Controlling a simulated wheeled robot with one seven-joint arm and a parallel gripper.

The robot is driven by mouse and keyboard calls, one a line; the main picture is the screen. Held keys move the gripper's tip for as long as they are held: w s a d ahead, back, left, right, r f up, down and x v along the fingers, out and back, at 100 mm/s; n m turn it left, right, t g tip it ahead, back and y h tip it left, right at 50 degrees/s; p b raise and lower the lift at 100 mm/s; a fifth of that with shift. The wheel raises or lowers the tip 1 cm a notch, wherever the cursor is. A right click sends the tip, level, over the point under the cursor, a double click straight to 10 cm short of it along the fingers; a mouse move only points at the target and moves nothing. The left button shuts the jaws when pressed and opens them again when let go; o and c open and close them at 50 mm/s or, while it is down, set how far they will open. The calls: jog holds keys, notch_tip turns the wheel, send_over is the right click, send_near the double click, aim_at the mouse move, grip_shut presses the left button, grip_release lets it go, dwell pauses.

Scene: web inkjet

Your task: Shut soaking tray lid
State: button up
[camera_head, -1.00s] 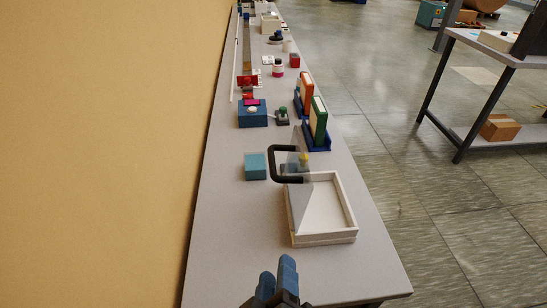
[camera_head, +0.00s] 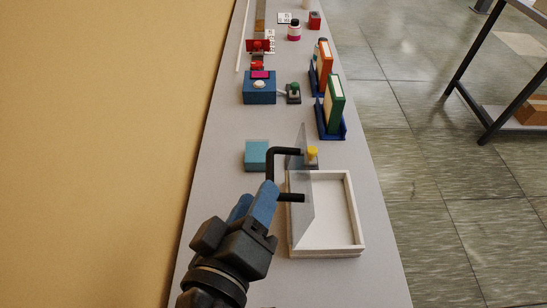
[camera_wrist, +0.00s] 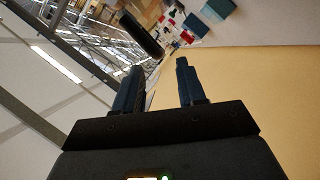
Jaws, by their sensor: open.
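The soaking tray (camera_head: 356,215) is a white open box on the bench in the head view. Its clear lid (camera_head: 304,190) stands raised, roughly upright, at the tray's left side. A black bar handle (camera_head: 270,163) sticks out to the left of the lid. My gripper (camera_head: 259,195) is left of the lid, close to the handle, with blue fingers; part of the handle is hidden behind them. In the wrist view the two fingers (camera_wrist: 158,80) are apart with nothing between them, and a black bar, probably the handle (camera_wrist: 141,34), shows beyond them.
A teal block (camera_head: 256,154) sits behind my gripper. A yellow-topped button (camera_head: 312,155) stands just behind the tray. Green and orange binders (camera_head: 334,102) stand in blue holders farther back. The yellow wall (camera_head: 110,150) runs along the bench's left side.

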aim_at(270, 171)
jog(key=p+x, duration=0.1)
jog(key=x, duration=0.6)
grip_shut()
dwell(0.3)
